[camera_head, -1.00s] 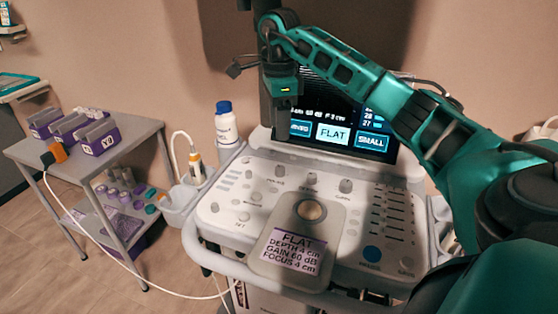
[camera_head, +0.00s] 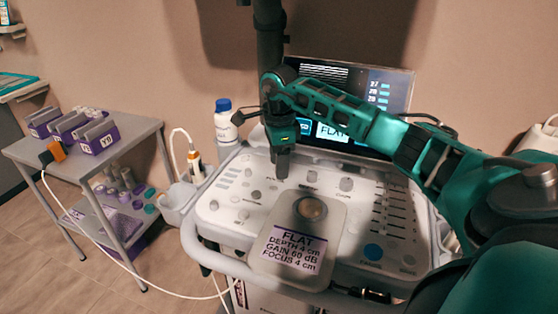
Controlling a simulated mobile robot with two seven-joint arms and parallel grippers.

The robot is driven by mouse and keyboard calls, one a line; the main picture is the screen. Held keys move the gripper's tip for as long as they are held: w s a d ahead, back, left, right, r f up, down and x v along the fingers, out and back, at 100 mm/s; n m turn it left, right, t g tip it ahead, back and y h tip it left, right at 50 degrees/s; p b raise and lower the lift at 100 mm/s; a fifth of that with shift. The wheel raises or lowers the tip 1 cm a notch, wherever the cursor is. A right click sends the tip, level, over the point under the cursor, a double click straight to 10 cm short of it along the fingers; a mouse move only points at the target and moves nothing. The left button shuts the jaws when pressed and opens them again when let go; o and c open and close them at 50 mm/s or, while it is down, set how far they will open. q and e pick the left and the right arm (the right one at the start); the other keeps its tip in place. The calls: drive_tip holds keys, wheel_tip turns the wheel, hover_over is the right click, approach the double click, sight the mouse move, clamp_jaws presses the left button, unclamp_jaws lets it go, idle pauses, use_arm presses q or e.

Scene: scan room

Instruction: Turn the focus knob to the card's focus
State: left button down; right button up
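The card (camera_head: 291,250) leans at the front of the console and reads FLAT, DEPTH 4 cm, GAIN 60 dB, FOCUS 4 cm. The console (camera_head: 228,215) carries several grey knobs, including a centre knob (camera_head: 312,177) and a right knob (camera_head: 346,184). Their small labels are too blurred to tell which is focus. My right gripper (camera_head: 281,176) points down over the back left of the panel, left of the centre knob. Its fingers are dark and seen edge-on, so their gap and any contact are hidden. My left gripper is not in view.
The screen (camera_head: 395,85) behind is partly covered by my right arm. A white bottle with a blue cap (camera_head: 225,125) and a gel holder (camera_head: 175,203) stand left of the console. A grey cart (camera_head: 135,135) with purple boxes stands farther left.

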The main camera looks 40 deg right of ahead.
clamp_jaws()
use_arm(q)
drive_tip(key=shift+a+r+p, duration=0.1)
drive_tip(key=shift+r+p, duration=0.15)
drive_tip(key=shift+p, duration=0.05)
use_arm(e)
drive_tip(key=shift+r+m, duration=0.1)
drive_tip(key=shift+m, duration=0.6)
drive_tip(key=m+p, duration=0.1)
drive_tip(key=m, duration=0.1)
drive_tip(key=shift+d+m+p, duration=0.1)
drive_tip(key=shift+m+p, duration=0.5)
drive_tip(key=shift+m, duration=0.4)
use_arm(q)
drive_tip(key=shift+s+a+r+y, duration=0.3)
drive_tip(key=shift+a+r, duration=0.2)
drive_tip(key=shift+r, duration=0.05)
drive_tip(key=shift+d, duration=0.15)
use_arm(e)
drive_tip(key=shift+m, duration=0.3)
